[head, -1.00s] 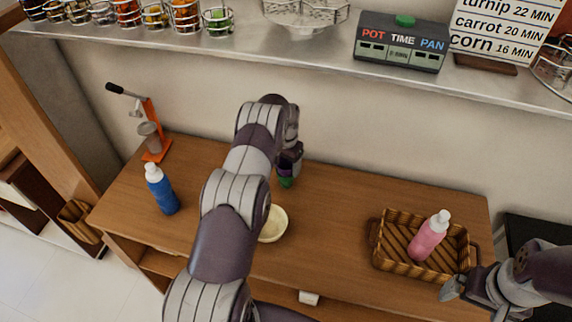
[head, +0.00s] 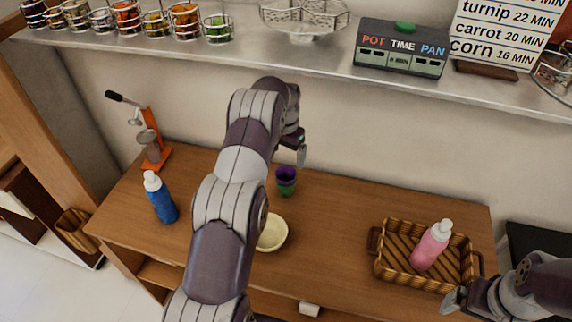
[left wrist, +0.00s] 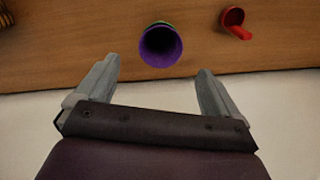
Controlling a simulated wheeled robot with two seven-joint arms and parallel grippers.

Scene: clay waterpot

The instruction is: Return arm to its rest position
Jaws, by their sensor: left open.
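My left arm reaches across the wooden counter from the lower left in the head view. Its gripper (head: 301,153) is raised near the back wall, behind and above a small purple and green cup (head: 286,180). In the left wrist view the left gripper (left wrist: 157,75) shows two spread fingers with nothing between them. The cup (left wrist: 160,46) stands beyond the fingertips, its purple opening facing the camera, apart from them. My right gripper (head: 457,299) is at the lower right, in front of the basket; its jaws are too small to judge.
A cream bowl (head: 272,233) is partly hidden by my left arm. A blue bottle (head: 160,198) and orange press (head: 152,148) stand left. A woven basket (head: 385,262) holds a pink bottle (head: 430,247). A red object (left wrist: 233,20) lies near the cup. A shelf (head: 300,52) overhangs the back.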

